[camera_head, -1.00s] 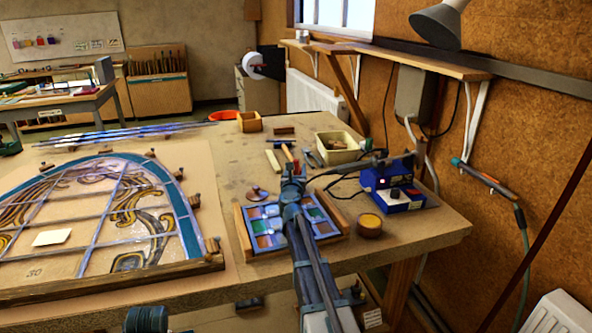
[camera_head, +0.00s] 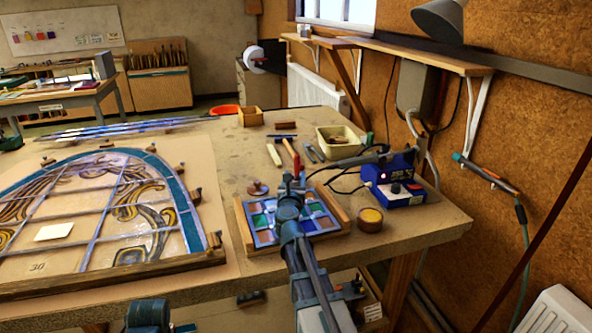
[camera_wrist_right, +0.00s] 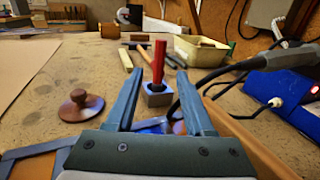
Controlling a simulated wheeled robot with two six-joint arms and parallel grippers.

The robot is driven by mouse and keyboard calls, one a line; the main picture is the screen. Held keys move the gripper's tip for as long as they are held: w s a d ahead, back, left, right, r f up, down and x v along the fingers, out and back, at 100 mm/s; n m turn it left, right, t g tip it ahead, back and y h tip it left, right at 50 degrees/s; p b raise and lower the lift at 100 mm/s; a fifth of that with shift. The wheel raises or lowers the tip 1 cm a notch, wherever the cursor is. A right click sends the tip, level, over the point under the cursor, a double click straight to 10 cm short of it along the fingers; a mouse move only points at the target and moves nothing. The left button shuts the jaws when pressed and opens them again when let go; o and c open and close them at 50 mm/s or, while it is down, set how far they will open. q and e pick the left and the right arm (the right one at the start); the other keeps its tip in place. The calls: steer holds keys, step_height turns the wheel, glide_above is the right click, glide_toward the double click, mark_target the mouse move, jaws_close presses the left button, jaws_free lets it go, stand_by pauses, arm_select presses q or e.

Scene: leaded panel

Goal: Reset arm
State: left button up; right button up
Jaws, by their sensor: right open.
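My right gripper (camera_head: 291,180) is over the far side of a small leaded panel (camera_head: 264,236) of blue, brown and pale glass in a wooden frame (camera_head: 243,229). It is open, and its two fingers point forward in the right wrist view (camera_wrist_right: 158,80). A red-handled tool (camera_wrist_right: 158,62) with a square grey metal base (camera_wrist_right: 157,95) stands upright just beyond and between the fingertips, and I see no contact. The arm hides part of the small panel.
A brown knob-topped disc (camera_wrist_right: 82,106) lies left of the fingers. A blue soldering station (camera_head: 394,185) with a cabled iron (camera_head: 362,158), a round tin (camera_head: 370,219) and a cream tub (camera_head: 338,141) are to the right. A large arched panel (camera_head: 100,210) fills the left bench.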

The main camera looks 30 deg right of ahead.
steer(key=shift+v, duration=1.1)
